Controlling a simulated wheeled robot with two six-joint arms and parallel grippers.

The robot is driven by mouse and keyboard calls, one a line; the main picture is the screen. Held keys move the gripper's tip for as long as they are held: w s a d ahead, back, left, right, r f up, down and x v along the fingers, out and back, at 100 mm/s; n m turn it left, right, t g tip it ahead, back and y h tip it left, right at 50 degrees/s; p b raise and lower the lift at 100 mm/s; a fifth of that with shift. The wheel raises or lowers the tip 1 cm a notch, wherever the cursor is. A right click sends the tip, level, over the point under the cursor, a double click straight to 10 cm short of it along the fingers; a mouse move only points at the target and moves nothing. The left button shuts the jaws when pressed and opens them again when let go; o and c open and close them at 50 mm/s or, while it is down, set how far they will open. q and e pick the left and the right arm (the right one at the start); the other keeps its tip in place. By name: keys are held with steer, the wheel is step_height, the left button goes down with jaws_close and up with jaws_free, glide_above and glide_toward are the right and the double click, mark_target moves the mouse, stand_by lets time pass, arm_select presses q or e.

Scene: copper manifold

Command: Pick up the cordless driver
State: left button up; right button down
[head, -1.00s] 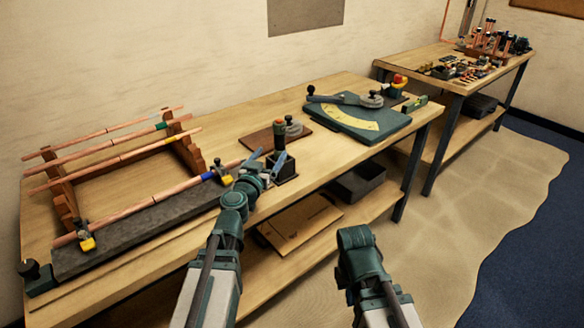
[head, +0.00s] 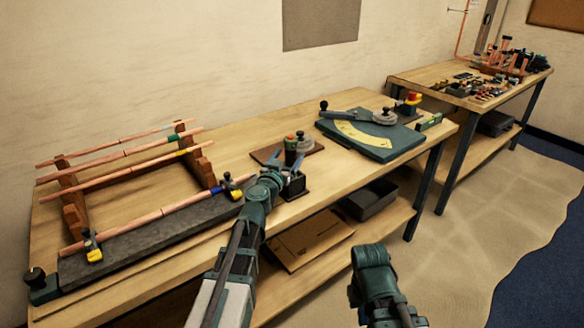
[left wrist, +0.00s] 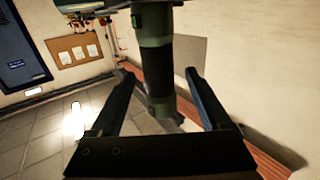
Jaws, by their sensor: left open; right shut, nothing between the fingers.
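The cordless driver (head: 290,152) stands upright in a dark holder (head: 293,190) near the front edge of the near bench. In the left wrist view its green and black cylindrical body (left wrist: 155,58) shows between my left fingers. My left gripper (head: 287,172) is open, with its fingers either side of the driver; the left wrist view (left wrist: 158,75) shows gaps beside the body, so it is not gripped. The driver's lower part is partly hidden by my gripper in the head view. Of my right arm only a folded teal joint shows; its gripper is out of view.
A wooden rack (head: 75,215) with copper pipes and a dark stone slab (head: 150,238) lie left of my left arm. A green bending gauge (head: 385,148) sits to the right. Below are a flat cardboard box (head: 310,240) and a dark bin (head: 368,200). A second cluttered bench (head: 440,80) stands beyond.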

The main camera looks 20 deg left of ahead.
arm_select(q)
steer(key=w, duration=0.5)
steer(key=shift+w+d+r, duration=0.15)
steer(key=shift+d+r, duration=0.1)
steer(key=shift+r, duration=0.05)
steer(key=shift+p, duration=0.3)
jaws_close()
